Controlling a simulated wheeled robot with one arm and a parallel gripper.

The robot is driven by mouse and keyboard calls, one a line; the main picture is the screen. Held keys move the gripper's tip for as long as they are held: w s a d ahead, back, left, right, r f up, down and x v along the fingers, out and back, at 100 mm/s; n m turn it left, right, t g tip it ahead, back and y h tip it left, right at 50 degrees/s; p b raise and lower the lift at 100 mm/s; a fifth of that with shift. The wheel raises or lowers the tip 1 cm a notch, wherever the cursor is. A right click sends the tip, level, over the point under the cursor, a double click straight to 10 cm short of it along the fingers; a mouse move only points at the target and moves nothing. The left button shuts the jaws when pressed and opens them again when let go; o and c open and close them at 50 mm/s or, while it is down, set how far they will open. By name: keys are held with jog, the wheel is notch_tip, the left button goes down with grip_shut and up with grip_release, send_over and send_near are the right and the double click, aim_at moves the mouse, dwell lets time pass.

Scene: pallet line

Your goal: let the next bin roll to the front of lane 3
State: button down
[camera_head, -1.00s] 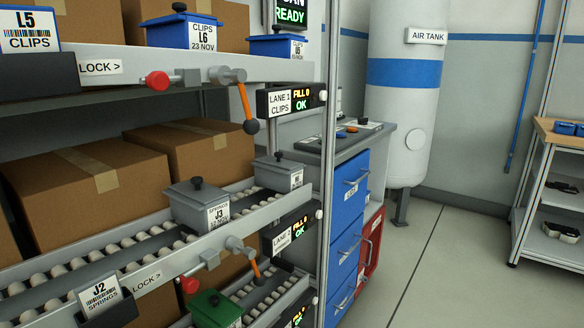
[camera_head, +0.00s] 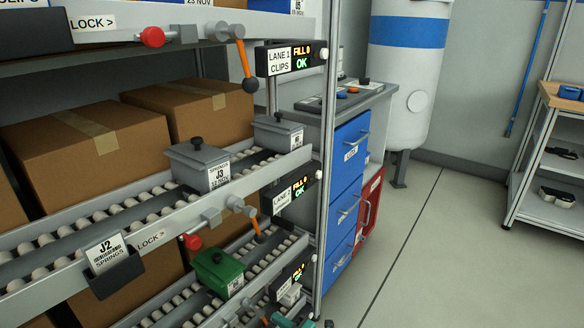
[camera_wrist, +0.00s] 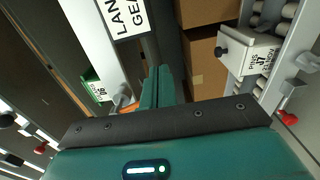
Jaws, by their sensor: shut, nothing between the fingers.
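A green bin (camera_head: 218,273) with a dark knob and white label sits on the lower roller lane in the head view. The wrist view also shows a green bin (camera_wrist: 97,87) at left, with part of an orange handle (camera_wrist: 129,107) near it. A sign (camera_wrist: 124,15) there reads "LAN… GEA…", cut off. My gripper (camera_wrist: 159,86) is shut and empty, its teal fingers together beside the sign. Teal parts of my arm or gripper show at the head view's bottom edge.
A blue drawer cabinet (camera_head: 346,190) stands right of the rack. Open floor (camera_head: 430,260) lies farther right.

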jog(key=shift+s+a+p, duration=1.1)
jog(key=shift+s+a, duration=0.7)
jog(key=shift+s, duration=0.65)
jog(key=w+v, duration=0.1)
jog(key=v, duration=0.7)
jog(key=shift+d+p, duration=0.35)
jog(key=shift+d, duration=0.05)
jog(key=shift+s+a, duration=0.1)
